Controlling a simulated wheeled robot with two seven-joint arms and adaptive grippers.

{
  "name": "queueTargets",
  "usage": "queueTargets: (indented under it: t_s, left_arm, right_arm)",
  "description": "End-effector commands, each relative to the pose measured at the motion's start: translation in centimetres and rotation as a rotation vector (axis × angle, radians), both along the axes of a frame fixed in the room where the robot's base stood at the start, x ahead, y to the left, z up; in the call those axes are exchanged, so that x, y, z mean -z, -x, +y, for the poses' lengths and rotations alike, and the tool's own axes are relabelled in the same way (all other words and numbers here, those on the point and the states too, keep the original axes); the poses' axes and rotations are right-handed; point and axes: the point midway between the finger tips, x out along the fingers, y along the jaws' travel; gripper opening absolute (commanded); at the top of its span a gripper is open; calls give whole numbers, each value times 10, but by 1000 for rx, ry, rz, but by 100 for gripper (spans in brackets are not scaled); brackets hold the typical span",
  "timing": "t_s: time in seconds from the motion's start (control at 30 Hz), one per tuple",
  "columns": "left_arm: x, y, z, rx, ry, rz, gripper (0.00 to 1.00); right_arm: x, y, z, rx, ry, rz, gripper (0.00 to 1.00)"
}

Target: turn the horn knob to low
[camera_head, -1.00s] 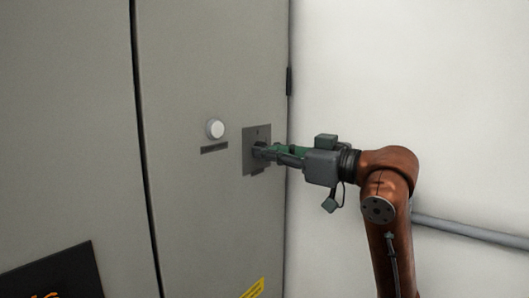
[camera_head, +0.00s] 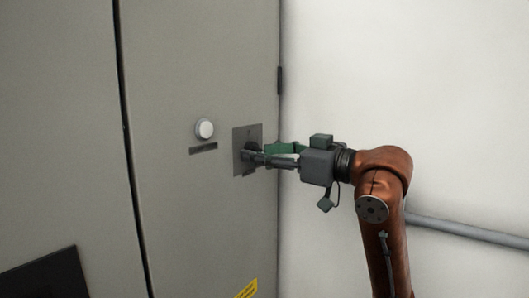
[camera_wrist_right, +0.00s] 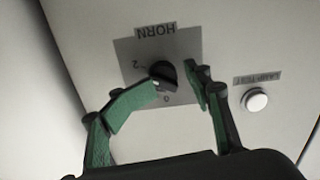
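The black horn knob (camera_wrist_right: 162,73) sits on a grey plate (camera_wrist_right: 190,50) labelled HORN, upside down in the right wrist view. The plate also shows in the head view (camera_head: 239,160). Marks 2 and 0 show on the plate; the knob's pale pointer faces the lower left, between them, where a finger covers part of the plate. My right gripper (camera_wrist_right: 174,88) is open, with its green fingers apart and the knob between and just beyond the tips. In the head view the right gripper (camera_head: 258,157) is at the plate, partly hiding the knob. My left gripper is not in view.
A white round lamp-test button (camera_wrist_right: 255,100) with a label is beside the plate; it also shows in the head view (camera_head: 204,129). The grey cabinet door (camera_head: 190,220) is flat around them. A pale wall (camera_head: 400,70) with a pipe (camera_head: 465,233) stands at the right.

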Motion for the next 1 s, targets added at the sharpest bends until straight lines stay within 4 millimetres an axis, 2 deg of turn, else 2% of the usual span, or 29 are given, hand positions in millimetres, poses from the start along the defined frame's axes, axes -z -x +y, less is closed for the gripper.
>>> queueTargets:
  t_s: [0.1,1.0]
  left_arm:
    - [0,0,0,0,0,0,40]
    - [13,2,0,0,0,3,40]
  right_arm:
    - [0,1,0,-1,0,0,44]
    - [0,35,-49,2,0,-1,44]
